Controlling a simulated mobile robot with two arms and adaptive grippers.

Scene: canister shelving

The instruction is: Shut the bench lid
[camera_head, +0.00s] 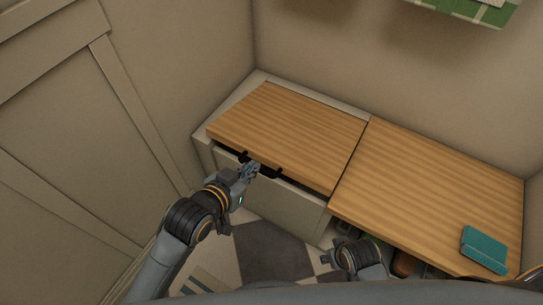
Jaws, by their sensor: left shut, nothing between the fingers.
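The bench (290,206) stands in the corner, with wood-topped sections side by side. Its left wooden lid (290,125) lies nearly flat, with a dark gap under its front edge. Black handle parts (276,173) show at that front edge. My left gripper (254,168) is shut and empty, right at the handle and front edge; whether it touches them I cannot tell. My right gripper (326,258) is low in front of the bench, away from the lid; its fingers are too small to read.
The right wooden top (430,190) lies flat, with a teal item (484,250) on its front right. Several items sit in the open space below it, partly hidden by my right arm. A panelled wall or door (70,130) stands at left.

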